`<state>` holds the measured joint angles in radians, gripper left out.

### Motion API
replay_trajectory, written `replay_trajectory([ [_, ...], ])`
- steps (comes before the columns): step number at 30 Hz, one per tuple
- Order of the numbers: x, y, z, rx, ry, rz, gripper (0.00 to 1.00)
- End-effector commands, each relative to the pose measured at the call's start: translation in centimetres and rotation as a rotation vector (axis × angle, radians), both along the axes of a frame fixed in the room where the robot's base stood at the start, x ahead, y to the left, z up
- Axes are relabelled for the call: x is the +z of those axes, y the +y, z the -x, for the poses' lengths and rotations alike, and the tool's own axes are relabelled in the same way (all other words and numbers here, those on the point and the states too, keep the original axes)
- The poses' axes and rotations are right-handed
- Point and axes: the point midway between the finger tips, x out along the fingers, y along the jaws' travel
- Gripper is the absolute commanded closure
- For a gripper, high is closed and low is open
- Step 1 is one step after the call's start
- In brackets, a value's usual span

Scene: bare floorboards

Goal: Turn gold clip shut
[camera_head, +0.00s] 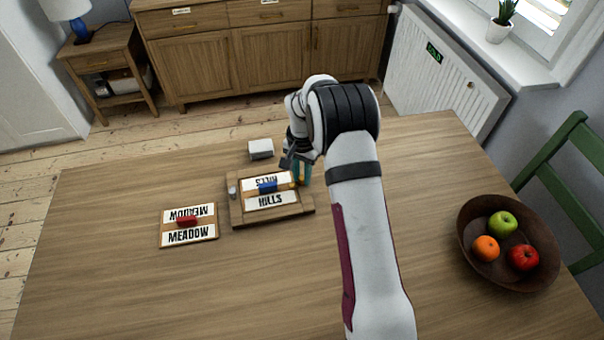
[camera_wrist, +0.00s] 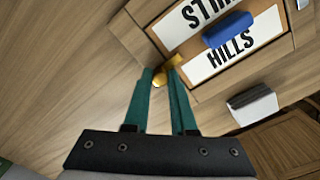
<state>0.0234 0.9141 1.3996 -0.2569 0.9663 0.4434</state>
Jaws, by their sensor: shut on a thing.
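A wooden frame (camera_head: 236,215) lies on the table and holds a board with white HILLS labels (camera_head: 270,201) and a blue handle (camera_head: 267,188). The gold clip (camera_wrist: 173,61) is at the frame's edge, on its right side in the head view. My gripper (camera_wrist: 161,74) has its teal fingers closed around the clip, with gold showing between and beyond the tips. In the head view my gripper (camera_head: 300,172) is at the frame's right side and partly hides the clip. A grey clip (camera_head: 232,189) sits on the frame's left side.
A MEADOW board (camera_head: 188,237) with a red handle (camera_head: 187,221) lies left of the frame. A small grey-white block (camera_head: 260,148) stands behind it. A wooden bowl of fruit (camera_head: 480,266) is at the right. The front of the table is clear.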

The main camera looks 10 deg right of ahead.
Motion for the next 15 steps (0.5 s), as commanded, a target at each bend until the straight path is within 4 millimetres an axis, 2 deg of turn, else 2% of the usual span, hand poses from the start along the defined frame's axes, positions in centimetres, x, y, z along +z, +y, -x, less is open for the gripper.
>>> replay_trajectory([
  [15,0.02,0.04,-0.02,-0.053,-0.001,-0.001,1.00],
])
